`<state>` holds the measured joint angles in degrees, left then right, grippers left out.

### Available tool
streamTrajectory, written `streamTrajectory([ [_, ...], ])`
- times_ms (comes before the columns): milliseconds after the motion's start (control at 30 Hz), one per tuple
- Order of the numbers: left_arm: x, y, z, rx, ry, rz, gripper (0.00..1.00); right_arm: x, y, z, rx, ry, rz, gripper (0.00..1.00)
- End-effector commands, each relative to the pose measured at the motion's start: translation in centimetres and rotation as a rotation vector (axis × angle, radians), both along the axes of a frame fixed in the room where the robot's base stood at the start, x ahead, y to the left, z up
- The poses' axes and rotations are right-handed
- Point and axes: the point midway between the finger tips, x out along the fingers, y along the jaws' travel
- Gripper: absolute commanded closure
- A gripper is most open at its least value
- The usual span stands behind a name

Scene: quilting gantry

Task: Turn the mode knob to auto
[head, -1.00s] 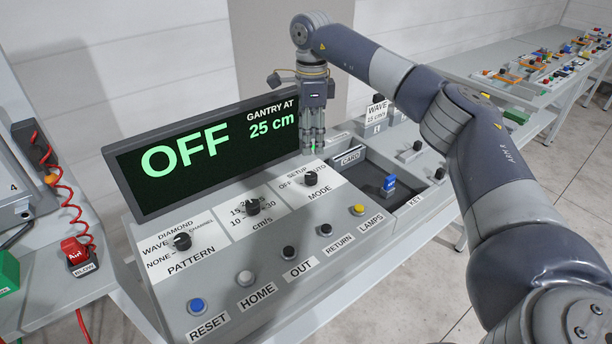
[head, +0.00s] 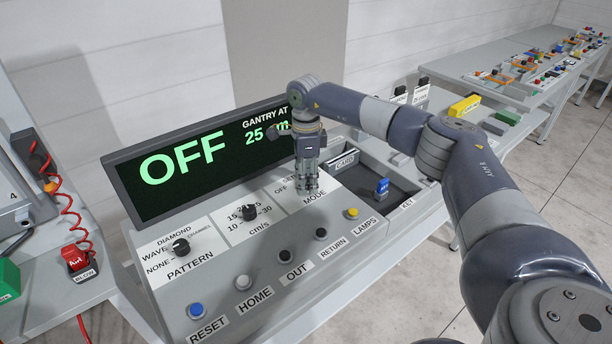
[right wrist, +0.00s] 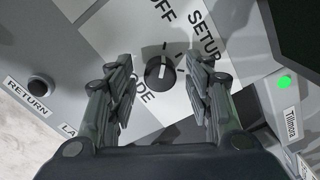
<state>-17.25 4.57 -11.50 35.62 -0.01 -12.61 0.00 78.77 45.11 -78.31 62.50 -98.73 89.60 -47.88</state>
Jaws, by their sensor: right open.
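The mode knob (right wrist: 160,73) is a small black round knob with a white mark on a white label plate marked OFF, SETUP and MODE in the right wrist view. My right gripper (right wrist: 162,68) is open, with one finger on each side of the knob and a visible gap to it on both sides. In the head view my right gripper (head: 307,188) points down over the MODE plate and hides the knob. The AUTO lettering is hidden in both views now. The display (head: 195,160) reads OFF and GANTRY AT 25 cm, partly covered. My left gripper is out of view.
The pattern knob (head: 181,246) and the speed knob (head: 249,212) sit left of the MODE plate. A recess with a blue key (head: 382,186) lies to the right.

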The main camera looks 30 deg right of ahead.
Motion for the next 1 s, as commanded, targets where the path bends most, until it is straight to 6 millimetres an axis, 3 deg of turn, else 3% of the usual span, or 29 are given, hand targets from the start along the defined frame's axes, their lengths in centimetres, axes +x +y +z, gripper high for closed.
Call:
streamTrajectory([
  [67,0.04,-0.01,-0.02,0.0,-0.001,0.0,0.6,0.01,0.02,0.01,0.0,0.0,0.0,0.53],
  [267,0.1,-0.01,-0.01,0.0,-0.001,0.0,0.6,0.01,0.02,0.04,0.0,0.0,0.0,0.97],
  [667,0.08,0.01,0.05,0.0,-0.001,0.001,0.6,0.04,0.03,0.1,0.001,0.0,-0.042,0.97],
  [1000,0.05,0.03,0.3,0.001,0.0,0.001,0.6,0.06,0.04,0.19,0.002,-0.001,-0.271,0.97],
])
